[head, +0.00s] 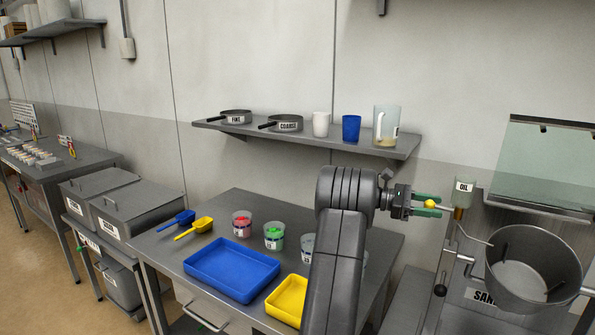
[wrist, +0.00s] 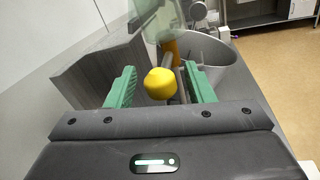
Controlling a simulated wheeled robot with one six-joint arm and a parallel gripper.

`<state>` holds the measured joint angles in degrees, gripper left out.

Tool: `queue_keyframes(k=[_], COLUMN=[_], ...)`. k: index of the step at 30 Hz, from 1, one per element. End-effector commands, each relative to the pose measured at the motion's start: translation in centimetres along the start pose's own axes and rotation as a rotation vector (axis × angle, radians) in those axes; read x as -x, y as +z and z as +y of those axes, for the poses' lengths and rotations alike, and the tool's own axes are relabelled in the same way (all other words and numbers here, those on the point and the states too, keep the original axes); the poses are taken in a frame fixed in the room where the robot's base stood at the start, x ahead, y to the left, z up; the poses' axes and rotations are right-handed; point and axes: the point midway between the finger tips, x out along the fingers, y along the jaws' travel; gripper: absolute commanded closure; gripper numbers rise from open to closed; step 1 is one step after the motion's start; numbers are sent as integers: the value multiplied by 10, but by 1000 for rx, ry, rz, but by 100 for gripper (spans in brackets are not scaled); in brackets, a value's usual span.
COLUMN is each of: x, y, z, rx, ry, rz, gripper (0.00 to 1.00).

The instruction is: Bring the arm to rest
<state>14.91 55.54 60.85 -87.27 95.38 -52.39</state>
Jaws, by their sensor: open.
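A yellow ball-shaped knob (wrist: 160,83) shows between the fingers, with a gap on each side. The yellow knob also shows at the fingertips in the head view (head: 430,204). My arm is bent and held up in front of the table, and hides part of the table's right side.
A wall shelf (head: 300,137) with cups and sieves hangs behind. The table (head: 240,215) holds a blue tray (head: 232,270), a yellow tray (head: 288,300), scoops and tubs.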

Motion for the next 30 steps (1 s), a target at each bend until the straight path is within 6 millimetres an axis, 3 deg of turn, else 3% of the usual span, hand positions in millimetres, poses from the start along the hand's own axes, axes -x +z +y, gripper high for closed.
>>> queue_keyframes(k=[21, 30], x=[141, 76], y=[-2, 3], z=[1, 1], rx=[-1, 1], ry=[0, -6], rz=[-1, -3], gripper=[52, 52])
